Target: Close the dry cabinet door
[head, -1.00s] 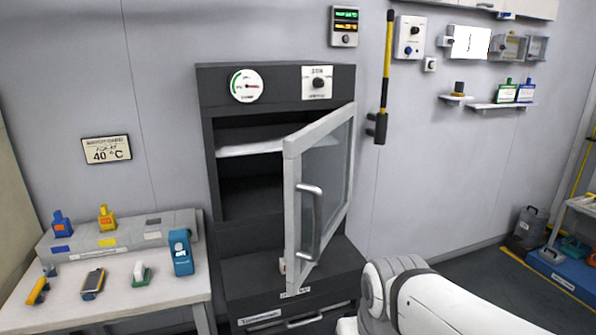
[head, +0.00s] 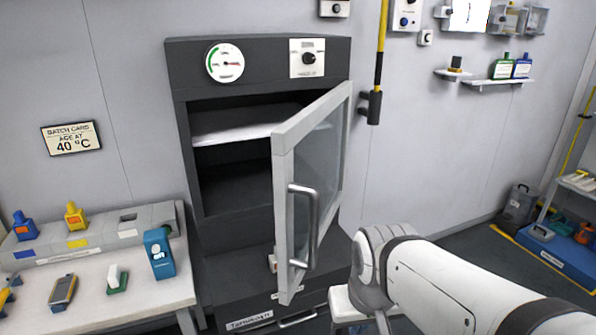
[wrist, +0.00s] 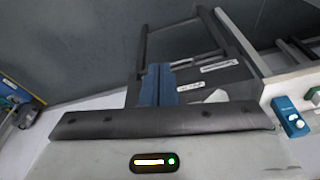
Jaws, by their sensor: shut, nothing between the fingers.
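The dry cabinet (head: 270,62) is dark grey and stands against the wall. Its door (head: 286,180), a pale frame around a glass pane, is hinged on the right and stands wide open towards me. A grey bar handle (head: 315,225) is on the door's outer face. The cabinet's inside and a white shelf (head: 235,122) show through the opening. My gripper (wrist: 159,70) shows in the wrist view with its blue fingers together and empty, in front of dark, labelled cabinet parts. In the head view my arm is right of the door and low; the fingertips are not seen there.
A table (head: 135,300) on the left holds a blue device (head: 159,254), small tools and bottles on a rack. A yellow and black bar (head: 379,60) hangs on the wall right of the cabinet. Floor is free at the right, before a blue platform (head: 560,255).

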